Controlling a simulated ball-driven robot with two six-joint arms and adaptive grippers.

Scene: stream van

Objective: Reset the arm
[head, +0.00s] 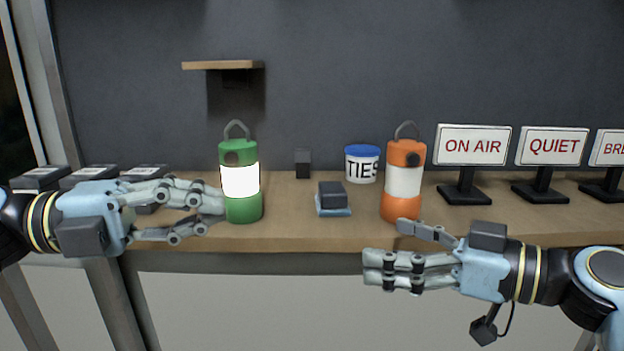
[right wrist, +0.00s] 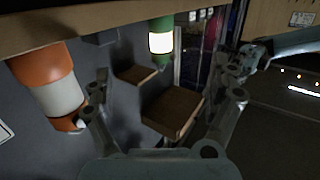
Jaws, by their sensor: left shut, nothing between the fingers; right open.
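My left gripper (head: 212,211) comes in from the left at the counter's front edge, its fingertips beside the green lantern (head: 243,207). It is shut with nothing held. The green lantern stands upright and its band glows; it also shows in the right wrist view (right wrist: 161,25). My right gripper (head: 386,248) is open and empty, in front of the counter edge and below the orange lantern (head: 405,155). The right wrist view shows its fingers (right wrist: 168,95) spread with nothing between them. The orange lantern stands upright, its band unlit, and shows at left there (right wrist: 40,66).
The wooden counter (head: 290,234) also carries a dark block on a blue pad (head: 332,210), a small dark block (head: 302,164), a TIES tub (head: 361,164), signs (head: 472,146) at right and dark boxes (head: 40,178) at left. A shelf (head: 222,65) is on the wall.

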